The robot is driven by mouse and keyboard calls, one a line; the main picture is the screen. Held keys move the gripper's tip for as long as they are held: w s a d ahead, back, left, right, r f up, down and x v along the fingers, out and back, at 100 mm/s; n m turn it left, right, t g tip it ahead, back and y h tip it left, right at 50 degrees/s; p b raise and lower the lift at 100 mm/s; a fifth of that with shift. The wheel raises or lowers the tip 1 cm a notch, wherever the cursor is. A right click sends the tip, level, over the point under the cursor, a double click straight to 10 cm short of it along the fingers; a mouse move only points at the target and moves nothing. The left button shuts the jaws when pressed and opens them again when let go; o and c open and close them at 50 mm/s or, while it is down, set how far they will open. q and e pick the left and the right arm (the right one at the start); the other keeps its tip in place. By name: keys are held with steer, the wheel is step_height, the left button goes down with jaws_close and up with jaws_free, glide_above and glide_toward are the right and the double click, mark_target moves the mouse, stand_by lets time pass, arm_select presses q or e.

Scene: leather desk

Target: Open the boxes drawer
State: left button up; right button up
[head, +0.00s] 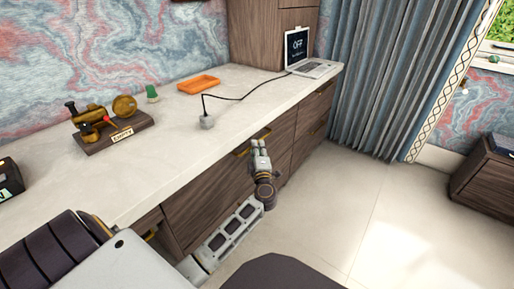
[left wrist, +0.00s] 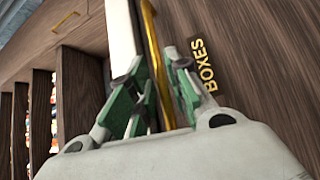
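The boxes drawer (head: 212,186) is a dark wood front under the pale countertop and looks flush with the cabinet in the head view. Its gold bar handle (head: 241,152) shows on both sides of my left fingertips. My left gripper (head: 260,146) is at this handle, with its fingers close together. In the left wrist view the gold handle (left wrist: 157,62) runs between the fingers, beside the gold "BOXES" label (left wrist: 204,65). Whether the fingers press on the handle is hidden. My right gripper is not in view.
The countertop (head: 165,115) holds an orange tray (head: 198,84), a laptop (head: 309,60), a grey corded object (head: 207,122) and a brass model on a wooden base (head: 118,134). The floor (head: 330,215) in front of the drawers is clear. A small cabinet (head: 487,180) stands at right.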

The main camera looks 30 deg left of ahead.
arm_select(q)
steer(key=shift+x, duration=0.85)
jaws_close()
